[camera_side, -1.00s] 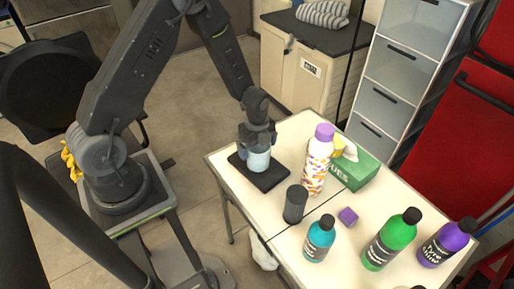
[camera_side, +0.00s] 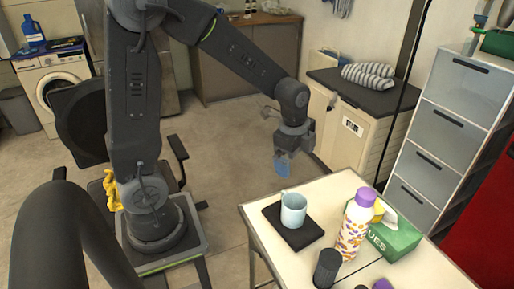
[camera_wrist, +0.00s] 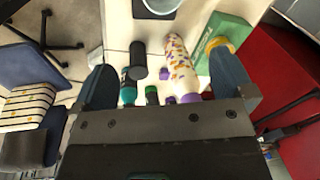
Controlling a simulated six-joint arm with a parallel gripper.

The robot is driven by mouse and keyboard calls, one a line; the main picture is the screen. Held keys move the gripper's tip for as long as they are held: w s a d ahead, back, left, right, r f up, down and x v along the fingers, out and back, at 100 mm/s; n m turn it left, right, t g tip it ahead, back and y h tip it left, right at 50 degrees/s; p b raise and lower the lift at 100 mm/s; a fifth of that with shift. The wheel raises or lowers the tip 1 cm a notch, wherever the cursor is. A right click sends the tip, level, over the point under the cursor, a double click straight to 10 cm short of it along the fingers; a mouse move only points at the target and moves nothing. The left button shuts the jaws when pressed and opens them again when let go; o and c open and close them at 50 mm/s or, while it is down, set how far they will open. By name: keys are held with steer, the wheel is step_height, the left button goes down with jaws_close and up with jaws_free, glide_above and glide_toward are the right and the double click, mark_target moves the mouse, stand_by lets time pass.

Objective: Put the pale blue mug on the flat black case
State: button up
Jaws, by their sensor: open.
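The pale blue mug (camera_side: 293,209) stands upright on the flat black case (camera_side: 311,236), which lies on the white table's left end. In the wrist view the mug (camera_wrist: 160,6) shows only in part, cut by the top edge. My gripper (camera_side: 284,164) is open and empty. It is raised above the table's far left edge, apart from the mug. Its two blue-grey fingers also show in the wrist view (camera_wrist: 170,88), spread wide with nothing between them that they hold.
A white bottle with a purple cap (camera_side: 354,228), a dark cylinder (camera_side: 327,268) and a green tissue box (camera_side: 393,238) stand right of the case. A grey drawer unit (camera_side: 446,135) and a cream cabinet (camera_side: 356,125) stand behind the table.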

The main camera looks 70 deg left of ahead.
steer(key=s+d+r+n+t, duration=0.2)
steer(key=s+r+n, duration=0.4)
steer(key=s, duration=0.1)
steer(key=s+d+r+n+t, duration=0.2)
steer(key=s+d+r+n, duration=0.1)
steer(key=s+r+n, duration=0.3)
steer(key=shift+s+n, duration=0.5)
steer(key=shift+s, duration=0.4)
